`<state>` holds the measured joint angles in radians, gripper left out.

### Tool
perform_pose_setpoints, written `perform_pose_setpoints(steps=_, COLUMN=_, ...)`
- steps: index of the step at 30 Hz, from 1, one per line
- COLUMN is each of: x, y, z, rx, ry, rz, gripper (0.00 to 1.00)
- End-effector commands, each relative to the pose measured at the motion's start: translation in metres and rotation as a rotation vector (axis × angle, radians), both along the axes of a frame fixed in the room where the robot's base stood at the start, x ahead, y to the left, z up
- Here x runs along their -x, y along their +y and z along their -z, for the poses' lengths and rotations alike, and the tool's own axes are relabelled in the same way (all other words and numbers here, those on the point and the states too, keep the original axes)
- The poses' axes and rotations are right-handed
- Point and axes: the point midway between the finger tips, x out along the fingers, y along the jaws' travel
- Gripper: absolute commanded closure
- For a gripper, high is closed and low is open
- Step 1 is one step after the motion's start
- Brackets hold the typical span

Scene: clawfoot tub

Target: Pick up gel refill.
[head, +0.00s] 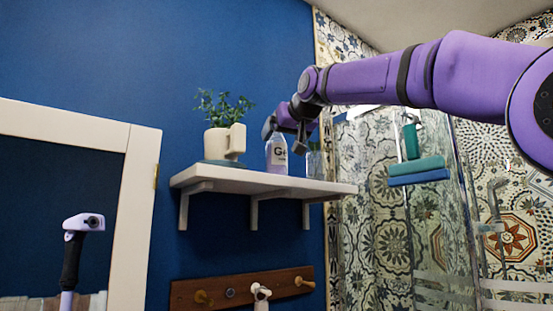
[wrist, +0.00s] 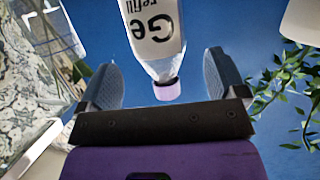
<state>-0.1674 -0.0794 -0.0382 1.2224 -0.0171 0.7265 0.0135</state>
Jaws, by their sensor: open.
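The gel refill (head: 276,155) is a clear bottle with a white label and purplish contents. It stands upright on the white wall shelf (head: 262,184), beside a plant pot. In the wrist view the gel refill (wrist: 153,35) shows its label and its pink-purple cap, which points toward my gripper (wrist: 162,85). The cap lies in the gap between the two open fingers, and neither finger visibly touches it.
A cream planter (head: 222,142) with a leafy plant stands left of the bottle. A glass container (head: 314,163) stands close to its right. The blue wall is behind. A wooden hook rail (head: 240,290) hangs below the shelf; a tiled glass shower is at right.

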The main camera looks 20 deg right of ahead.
Motion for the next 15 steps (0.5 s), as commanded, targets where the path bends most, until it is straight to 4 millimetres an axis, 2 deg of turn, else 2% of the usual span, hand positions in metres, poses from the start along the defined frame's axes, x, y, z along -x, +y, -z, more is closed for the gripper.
perform_pose_setpoints(steps=9, x=-0.039, y=0.004, z=0.015, rx=0.0, ry=0.001, rz=0.001, gripper=0.1)
perform_pose_setpoints(steps=15, x=-0.045, y=0.005, z=0.017, rx=0.0, ry=0.0, rz=0.001, gripper=0.1)
